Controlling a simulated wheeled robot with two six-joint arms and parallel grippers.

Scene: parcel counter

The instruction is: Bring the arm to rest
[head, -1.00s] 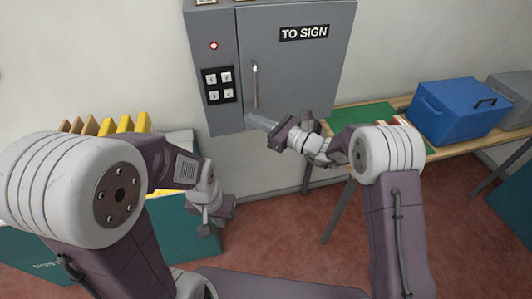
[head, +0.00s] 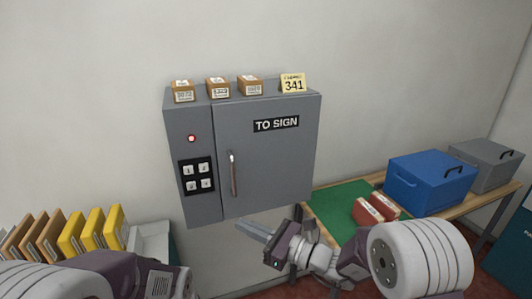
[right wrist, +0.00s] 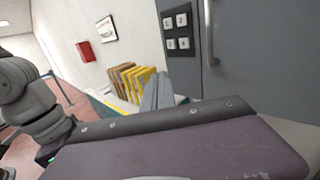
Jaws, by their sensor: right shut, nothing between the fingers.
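My right gripper (head: 252,230) is shut and empty in the head view, just below the lower edge of the grey cabinet (head: 285,170). Its fingers (right wrist: 158,92) also show in the right wrist view, pressed together. The cabinet door is closed, with a "TO SIGN" label (head: 276,123), a vertical handle (head: 233,174), a keypad (head: 196,175) and a lit red lamp (head: 191,139). In the head view only a part of my left arm shows at the lower left; the left gripper is out of view.
Small boxes (head: 218,87) and a yellow "341" card (head: 293,83) stand on the cabinet. At right, a table holds a green mat (head: 335,204), red-brown parcels (head: 368,212), a blue box (head: 430,182) and a grey box (head: 487,164). Yellow and brown folders (head: 90,230) stand at left.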

